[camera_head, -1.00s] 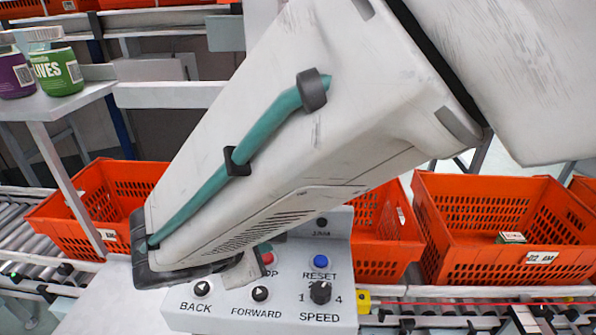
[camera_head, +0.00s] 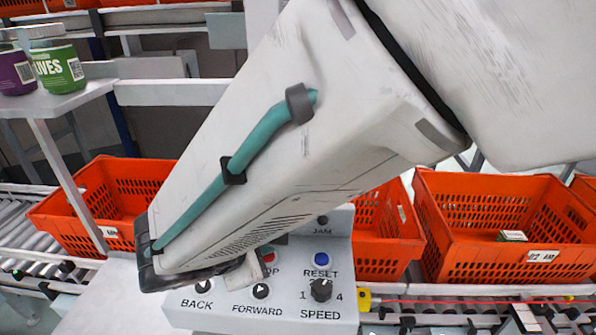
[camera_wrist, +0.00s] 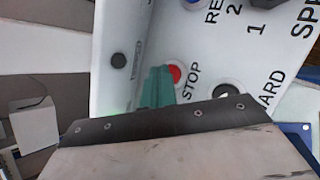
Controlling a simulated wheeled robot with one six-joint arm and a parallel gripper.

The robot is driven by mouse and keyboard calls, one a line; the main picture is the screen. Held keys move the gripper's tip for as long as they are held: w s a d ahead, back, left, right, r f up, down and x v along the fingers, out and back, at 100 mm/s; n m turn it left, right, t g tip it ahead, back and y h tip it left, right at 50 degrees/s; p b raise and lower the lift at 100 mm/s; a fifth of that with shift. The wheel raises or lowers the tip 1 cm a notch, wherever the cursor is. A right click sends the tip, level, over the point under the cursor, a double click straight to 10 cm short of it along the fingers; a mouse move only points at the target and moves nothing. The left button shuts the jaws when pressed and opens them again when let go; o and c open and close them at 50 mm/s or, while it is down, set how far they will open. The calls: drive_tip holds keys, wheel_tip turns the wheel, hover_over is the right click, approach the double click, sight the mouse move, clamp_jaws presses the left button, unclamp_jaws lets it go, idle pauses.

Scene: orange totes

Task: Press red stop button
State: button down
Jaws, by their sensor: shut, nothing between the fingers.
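The red stop button (camera_head: 269,256) is on the sloped white control panel (camera_head: 330,276), partly hidden behind my arm in the head view, with only the end of its label showing. In the wrist view the red button (camera_wrist: 176,74) sits beside the word STOP, its left part covered by my teal fingers. My gripper (camera_wrist: 160,72) is shut and empty, its fingertips overlapping the button's left edge in that view. I cannot tell whether they touch it. In the head view my arm hides most of the gripper.
The blue RESET button (camera_head: 321,259), SPEED knob (camera_head: 321,289), FORWARD button (camera_head: 260,291) and BACK button (camera_head: 203,286) are close by on the panel. Orange totes (camera_head: 500,250) stand behind on the conveyor. A shelf (camera_head: 50,103) with jars is at the left.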

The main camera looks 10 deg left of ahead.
drive_tip(key=shift+f, duration=0.2)
drive_tip(key=shift+r, duration=0.15)
idle(0.3)
drive_tip(key=shift+r, duration=0.75)
drive_tip(key=shift+r, duration=2.5)
